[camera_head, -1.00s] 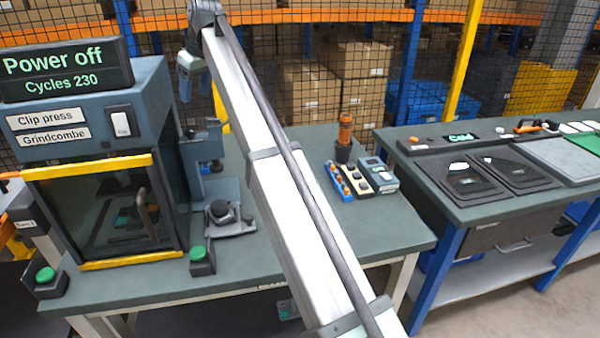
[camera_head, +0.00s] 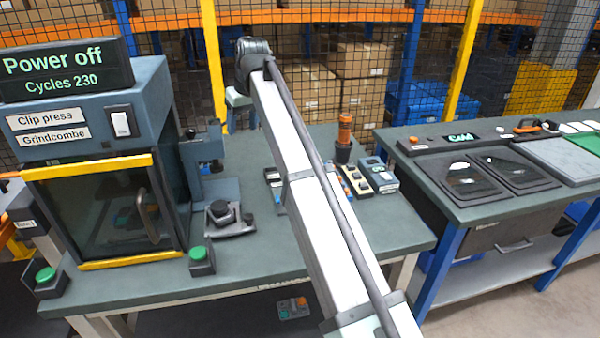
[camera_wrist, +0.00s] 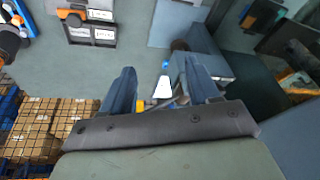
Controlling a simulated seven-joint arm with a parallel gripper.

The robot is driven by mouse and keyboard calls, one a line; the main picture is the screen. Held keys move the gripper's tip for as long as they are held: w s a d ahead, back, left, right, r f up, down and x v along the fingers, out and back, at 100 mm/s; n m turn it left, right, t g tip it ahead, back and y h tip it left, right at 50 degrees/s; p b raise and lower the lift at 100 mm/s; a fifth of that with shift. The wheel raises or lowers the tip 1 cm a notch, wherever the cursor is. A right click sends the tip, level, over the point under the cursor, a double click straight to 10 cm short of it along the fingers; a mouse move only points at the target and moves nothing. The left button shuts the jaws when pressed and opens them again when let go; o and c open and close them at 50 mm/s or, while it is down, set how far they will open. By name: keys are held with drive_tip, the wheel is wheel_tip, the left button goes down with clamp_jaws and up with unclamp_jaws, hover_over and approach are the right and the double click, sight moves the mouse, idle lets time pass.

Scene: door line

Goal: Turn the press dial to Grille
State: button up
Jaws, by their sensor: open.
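The clip press (camera_head: 85,125) stands at the left, with a "Power off" display (camera_head: 66,68) above it. A black knob (camera_head: 222,211) on a grey base is on the bench right of the press; it may be the dial, but I cannot tell, and no "Grille" mark is readable. My gripper (camera_wrist: 158,82) is open, its two blue fingers apart, with nothing held between them. A small white and blue piece (camera_wrist: 163,83) shows between the fingers, seemingly beyond them. In the head view, my arm's far end is above the back of the bench, behind the knob; the fingers are not clear there.
A green button box (camera_head: 201,260) stands at the bench front. A bench fixture (camera_head: 205,155) stands beside the press. A second bench (camera_head: 490,200) is at the right.

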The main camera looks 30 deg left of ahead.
drive_tip(key=w+d+f+m, duration=0.1)
drive_tip(key=d+f+m, duration=0.2)
drive_tip(key=d+f, duration=0.3)
drive_tip(key=w+d+f+m+h, duration=0.1)
drive_tip(key=d+f+m, duration=0.2)
drive_tip(key=d, duration=0.7)
wheel_tip(320, 180, down, 3)
drive_tip(key=shift+w+d+r, duration=0.1)
drive_tip(key=shift+w+d, duration=0.15)
drive_tip(key=shift+w, duration=0.1)
drive_tip(key=shift+s+a, duration=0.1)
wheel_tip(320, 180, up, 21)
drive_tip(key=n+y, duration=0.2)
drive_tip(key=n, duration=0.7)
hover_over(190, 130)
drive_tip(key=d, duration=0.6)
drive_tip(key=x, duration=1.3)
drive_tip(key=shift+s, duration=0.4)
